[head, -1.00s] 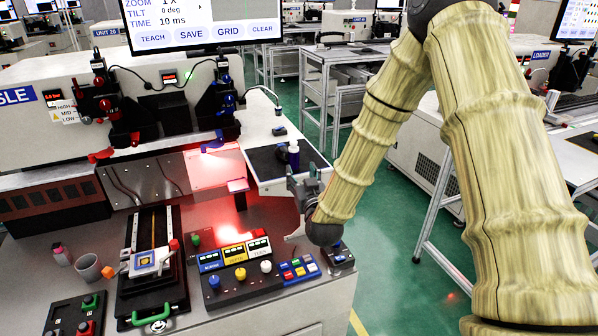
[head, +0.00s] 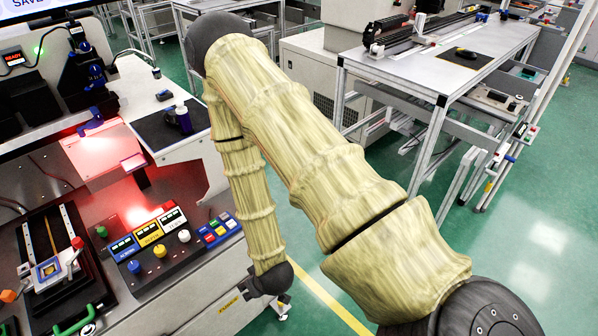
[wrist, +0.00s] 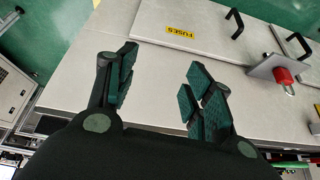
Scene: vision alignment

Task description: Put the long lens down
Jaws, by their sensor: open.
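A dark purple-blue cylinder with a pale top (head: 183,118), likely the long lens, stands upright on a black mat (head: 158,134) on the side shelf in the head view. My gripper (wrist: 165,85) is open in the wrist view, with nothing between its green-padded fingers. In the head view my gripper (head: 281,308) shows small at the lower end of my arm, beside the bench front, well below and apart from the cylinder. The wrist view shows no lens.
The wrist view shows a pale cabinet panel with a FUSES label (wrist: 180,33), black handles (wrist: 234,23) and a red lock (wrist: 284,76). A control panel (head: 160,245) sits on the bench. A metal table (head: 455,62) stands at right; green floor between is clear.

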